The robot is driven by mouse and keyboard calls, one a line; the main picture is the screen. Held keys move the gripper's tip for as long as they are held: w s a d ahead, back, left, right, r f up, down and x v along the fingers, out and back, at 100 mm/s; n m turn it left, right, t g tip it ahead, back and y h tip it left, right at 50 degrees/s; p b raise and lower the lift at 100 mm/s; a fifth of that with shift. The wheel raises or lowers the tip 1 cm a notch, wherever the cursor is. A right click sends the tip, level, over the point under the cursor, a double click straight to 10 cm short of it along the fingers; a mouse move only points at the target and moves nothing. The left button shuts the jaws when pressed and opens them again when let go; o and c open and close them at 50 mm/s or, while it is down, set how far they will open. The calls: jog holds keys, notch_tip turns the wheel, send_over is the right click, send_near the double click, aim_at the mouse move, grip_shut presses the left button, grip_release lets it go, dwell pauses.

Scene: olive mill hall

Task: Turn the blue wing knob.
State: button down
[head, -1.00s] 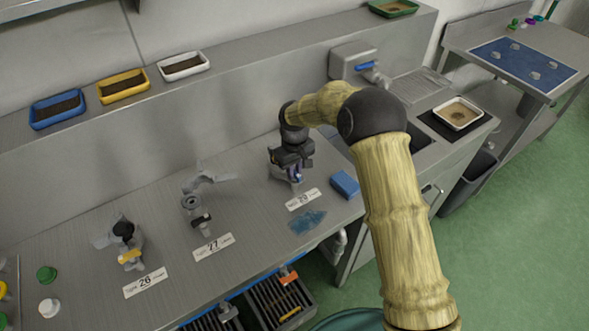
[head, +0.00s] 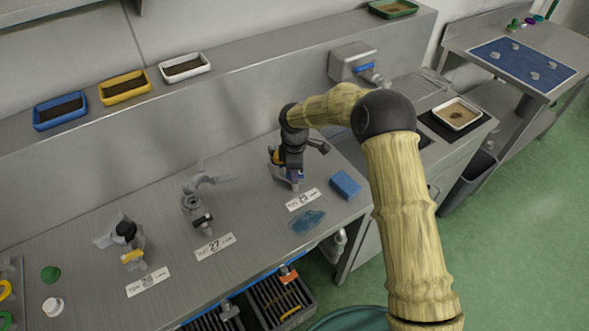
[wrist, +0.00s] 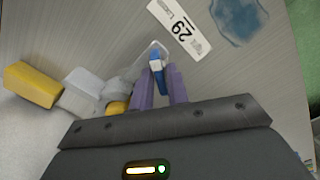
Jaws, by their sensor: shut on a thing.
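My gripper (wrist: 158,82) is shut on the blue wing knob (wrist: 156,62), with one purple finger on each side of it. How far the knob is turned cannot be told.
A blue sponge (head: 345,184) and a blue wet patch (head: 307,222) are close by on the bench. Trays line the back ledge. A yellow block (wrist: 32,84) shows in the wrist view.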

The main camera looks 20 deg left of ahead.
jog(key=n+p, duration=0.1)
jog(key=n, duration=0.5)
jog(key=shift+r+n, duration=0.1)
jog(key=shift+n, duration=0.2)
jog(key=shift+w, duration=0.1)
jog(key=c, duration=1.5)
grip_release()
notch_tip(320, 180, up, 17)
jog(key=shift+r+b, duration=0.2)
jog(key=shift+b, duration=1.05)
jog(key=shift+o, duration=0.3)
